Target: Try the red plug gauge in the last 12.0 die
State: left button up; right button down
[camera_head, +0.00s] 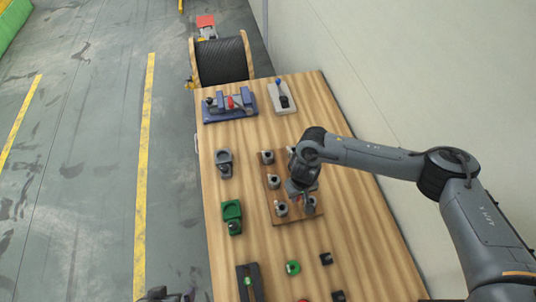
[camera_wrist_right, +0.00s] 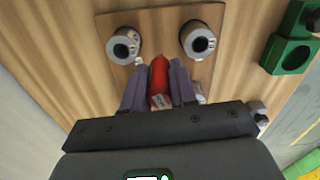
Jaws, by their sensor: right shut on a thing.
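My right gripper (camera_wrist_right: 158,80) is shut on the red plug gauge (camera_wrist_right: 159,74), which sits between its two fingers over the wooden die board. In the head view the right gripper (camera_head: 302,195) is above the near part of the board (camera_head: 290,221) and hides some of it. Two grey ring dies show in the wrist view, one at the left (camera_wrist_right: 123,45) and one at the right (camera_wrist_right: 198,40); the gauge is apart from both bores. More dies (camera_head: 267,157) stand along the board's left column. The die size marks are too small to read. A dark part at the bottom edge may be my left gripper.
A green block (camera_head: 232,217) and a grey fixture (camera_head: 224,162) stand left of the board. A green ring (camera_head: 293,268), small black blocks (camera_head: 326,258) and a dark case (camera_head: 250,283) lie nearer. A blue device (camera_head: 230,105) and a cable reel (camera_head: 221,61) are far off.

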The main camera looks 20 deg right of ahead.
jog(key=shift+f, duration=0.25)
jog(key=shift+f, duration=0.6)
jog(key=shift+f, duration=0.75)
dwell(0.4)
dwell(0.4)
dwell(0.6)
jog(key=shift+r, duration=0.15)
